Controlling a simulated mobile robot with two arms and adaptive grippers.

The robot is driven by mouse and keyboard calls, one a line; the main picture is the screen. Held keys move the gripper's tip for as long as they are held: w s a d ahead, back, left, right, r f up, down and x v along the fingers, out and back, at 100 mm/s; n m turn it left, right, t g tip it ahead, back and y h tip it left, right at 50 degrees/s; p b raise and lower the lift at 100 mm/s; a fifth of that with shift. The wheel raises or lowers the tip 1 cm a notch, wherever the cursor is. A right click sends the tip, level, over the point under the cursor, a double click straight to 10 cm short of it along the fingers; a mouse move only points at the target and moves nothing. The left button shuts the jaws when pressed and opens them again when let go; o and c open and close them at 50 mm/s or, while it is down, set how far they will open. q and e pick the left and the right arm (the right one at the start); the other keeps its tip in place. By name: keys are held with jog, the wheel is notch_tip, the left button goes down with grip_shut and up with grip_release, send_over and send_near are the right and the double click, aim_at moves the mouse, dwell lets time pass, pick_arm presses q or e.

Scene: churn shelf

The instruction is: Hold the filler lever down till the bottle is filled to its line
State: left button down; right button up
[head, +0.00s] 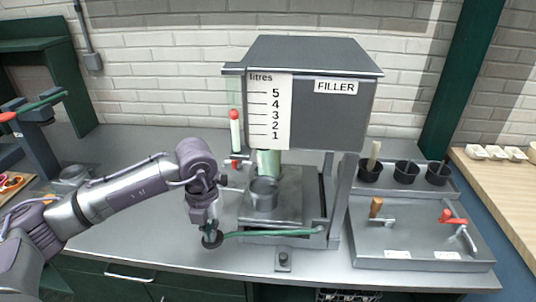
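The filler (350,100) is a grey box with a litres scale (270,112) marked 1 to 5 on its front. A green lever (275,233) runs leftward from its base, roughly level, to a dark round end (212,240). A grey metal vessel (264,196) stands on the filler's base, below a pale green cylinder (268,163); I cannot make out a fill line or a level. My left gripper (210,232) points down at the lever's dark end and seems to touch it. Its fingers are too small to tell open from shut. My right gripper is out of view.
A white tube with a red top (235,130) stands at the filler's left. At right are a metal tray (420,240) with handled tools and several black pots (406,172). A green-and-dark stand (38,125) is at far left. The left bench top is mostly clear.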

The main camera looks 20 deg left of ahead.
pick_arm(q)
jog(key=shift+s+f, duration=0.1)
jog(key=shift+f, duration=0.1)
jog(key=shift+w+r+p, duration=0.15)
jog(key=shift+r+p, duration=0.25)
jog(key=shift+r, duration=0.15)
jog(key=shift+w+r+p, duration=0.15)
jog(key=shift+r+p, duration=0.2)
jog(key=shift+r, duration=0.3)
jog(key=shift+r+p, duration=0.7)
jog(key=shift+r, duration=0.5)
jog(key=shift+s+a+r+p, duration=0.15)
jog(key=shift+r+p, duration=0.55)
jog(key=shift+r, duration=0.45)
